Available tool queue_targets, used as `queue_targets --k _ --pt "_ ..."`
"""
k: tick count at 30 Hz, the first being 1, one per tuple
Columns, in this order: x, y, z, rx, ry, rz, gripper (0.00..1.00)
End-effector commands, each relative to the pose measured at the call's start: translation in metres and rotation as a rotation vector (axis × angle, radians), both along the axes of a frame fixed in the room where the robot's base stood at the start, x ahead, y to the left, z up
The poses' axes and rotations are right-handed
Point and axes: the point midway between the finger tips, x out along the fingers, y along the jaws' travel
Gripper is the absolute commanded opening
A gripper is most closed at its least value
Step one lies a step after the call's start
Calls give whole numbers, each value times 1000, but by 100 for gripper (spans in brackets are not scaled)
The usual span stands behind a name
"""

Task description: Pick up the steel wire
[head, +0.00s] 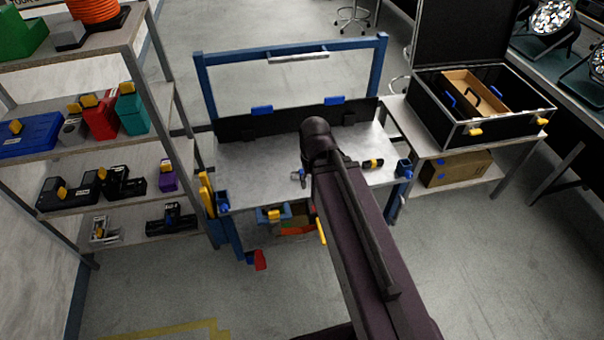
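I cannot make out a steel wire for certain in the head view. A small grey and dark item (298,177) shows on the grey top of the blue-framed cart (250,165), just left of my arm. It is too small to tell what it is. A short yellow and black item (373,163) lies on the cart top to the right of my arm. My arm reaches up from the bottom over the middle of the cart and hides part of its top. I cannot see my gripper's fingers.
A shelf rack (75,145) with cases and tools stands on the left. An open black case (480,110) sits on a side table at right, with a cardboard box (455,169) below. Lamps (552,17) stand at the upper right. The floor in front is mostly clear.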

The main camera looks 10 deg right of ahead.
Motion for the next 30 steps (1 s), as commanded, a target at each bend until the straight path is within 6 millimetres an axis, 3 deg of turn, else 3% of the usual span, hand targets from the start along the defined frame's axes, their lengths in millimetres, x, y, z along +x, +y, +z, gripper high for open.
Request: queue_targets --k 3,6,11,17,30 --pt "0 0 0 0 0 0 57" --pt "0 0 -1 -1 0 1 83" --pt "5 0 -8 -15 4 25 83" --pt "23 -3 -31 -77 22 112 83" --pt "93 -5 -107 -327 144 500 83"
